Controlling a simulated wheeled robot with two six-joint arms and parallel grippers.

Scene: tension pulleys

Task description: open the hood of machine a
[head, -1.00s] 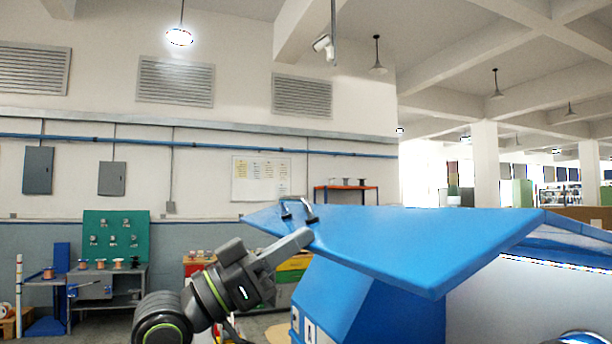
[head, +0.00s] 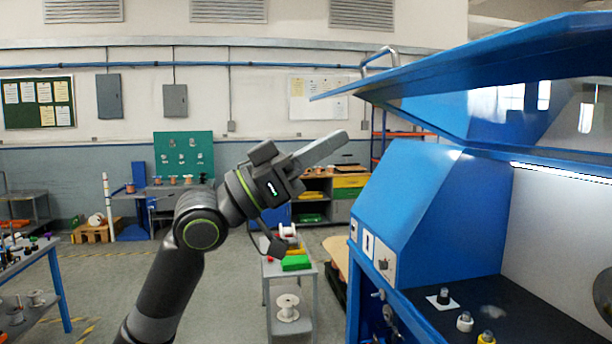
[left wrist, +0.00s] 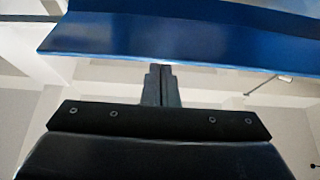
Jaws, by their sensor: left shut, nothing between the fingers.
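The blue hood (head: 480,62) of the machine stands raised, its lifted front edge pointing left and its underside showing above the open work space. A silver bar handle (head: 380,55) sits on its front edge. My left gripper (head: 343,137) is shut and empty. Its fingertips point up and right, below the hood's front edge and apart from the handle in the head view. In the left wrist view the closed fingers (left wrist: 162,84) point at the blue hood (left wrist: 180,38); whether they touch it I cannot tell. My right gripper is not in view.
The blue machine body (head: 420,200) fills the right side, with several small parts on its dark inner deck (head: 540,320). A grey cart (head: 318,285) with spools stands behind my left arm. A blue-legged table (head: 55,285) is at far left. The floor between is open.

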